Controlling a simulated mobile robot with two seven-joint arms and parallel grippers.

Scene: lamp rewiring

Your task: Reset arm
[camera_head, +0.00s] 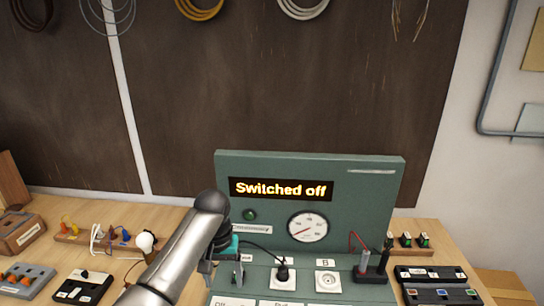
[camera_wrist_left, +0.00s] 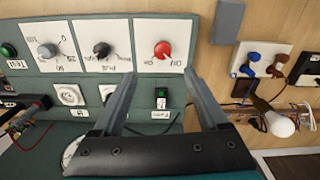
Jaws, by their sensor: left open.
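My left gripper (camera_head: 222,270) is in front of the left part of the green test bench (camera_head: 390,190). A red knob (camera_wrist_left: 162,50) on a white plate lies beyond the fingertips. The bench display (camera_head: 281,189) reads "Switched off". A black plug (camera_head: 282,272) sits in the left socket; the right socket (camera_head: 327,281) is empty. My right gripper is not in view.
A white bulb (camera_head: 145,241) with wiring stands left of the bench. Several parts trays (camera_head: 25,275) lie at far left, and dark boxes (camera_head: 440,295) at right. Probes stand in a black holder (camera_head: 371,272). A dark wall board (camera_head: 280,90) hangs behind.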

